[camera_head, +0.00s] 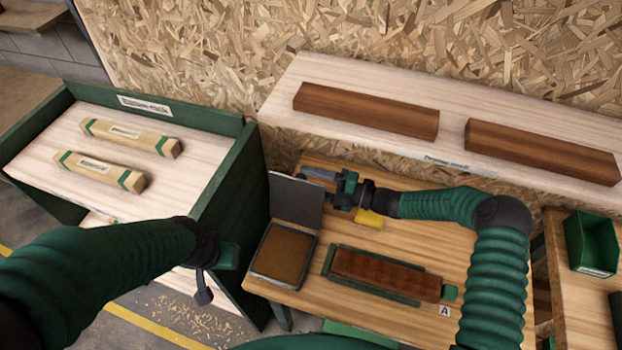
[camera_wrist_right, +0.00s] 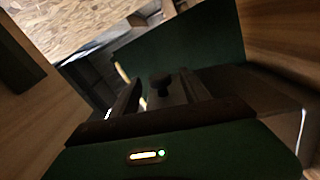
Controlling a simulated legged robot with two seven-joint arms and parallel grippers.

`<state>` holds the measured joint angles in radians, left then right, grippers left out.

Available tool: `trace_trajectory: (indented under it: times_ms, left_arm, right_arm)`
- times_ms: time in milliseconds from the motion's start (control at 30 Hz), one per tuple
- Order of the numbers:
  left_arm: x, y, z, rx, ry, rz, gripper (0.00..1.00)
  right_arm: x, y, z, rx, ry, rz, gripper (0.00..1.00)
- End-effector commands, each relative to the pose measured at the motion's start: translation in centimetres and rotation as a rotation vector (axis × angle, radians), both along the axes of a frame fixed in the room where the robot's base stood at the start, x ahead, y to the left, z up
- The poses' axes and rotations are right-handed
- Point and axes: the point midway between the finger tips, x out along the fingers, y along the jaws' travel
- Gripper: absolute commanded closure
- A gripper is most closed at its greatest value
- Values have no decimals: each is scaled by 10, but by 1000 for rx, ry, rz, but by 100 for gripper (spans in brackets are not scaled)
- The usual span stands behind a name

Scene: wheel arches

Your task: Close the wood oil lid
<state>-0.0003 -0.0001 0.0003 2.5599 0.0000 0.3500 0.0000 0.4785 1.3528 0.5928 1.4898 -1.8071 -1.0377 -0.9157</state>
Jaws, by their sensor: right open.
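The wood oil box (camera_head: 283,253) is a square metal-edged container with a brown surface inside, on the left of the wooden table in the head view. Its grey lid (camera_head: 296,200) stands open, raised upright at the back edge. My right gripper (camera_head: 328,176) is open and empty beside the lid's upper right corner; I cannot tell whether it touches it. In the right wrist view its two dark fingers (camera_wrist_right: 160,95) stand apart, with a dark green panel (camera_wrist_right: 185,48) beyond. My left gripper (camera_head: 207,282) hangs left of the box, its jaws too unclear to read.
A brown wood block (camera_head: 386,274) lies in a green holder on the table (camera_head: 412,239). A yellow object (camera_head: 369,218) sits under my right wrist. Two brown beams (camera_head: 366,109) lie on the back shelf. A green-sided cabinet (camera_head: 231,201) stands left; a green bin (camera_head: 594,243) stands right.

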Motion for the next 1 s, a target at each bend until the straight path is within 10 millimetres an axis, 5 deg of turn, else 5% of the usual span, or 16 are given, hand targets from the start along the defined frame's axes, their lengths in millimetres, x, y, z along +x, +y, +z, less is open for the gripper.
trace_trajectory:
  times_ms: [167, 567, 1000]
  left_arm:
    - [0, 0, 0, 0, 0, 1, 64]
    - [0, 0, 0, 0, 0, 0, 64]
    - [0, 0, -1, 0, 0, 1, 64]
  right_arm:
    - [0, -3, 0, 2, 0, 0, 48]
    - [0, -5, -1, 0, 1, -2, 100]
    - [0, -5, -3, -3, 2, -3, 100]
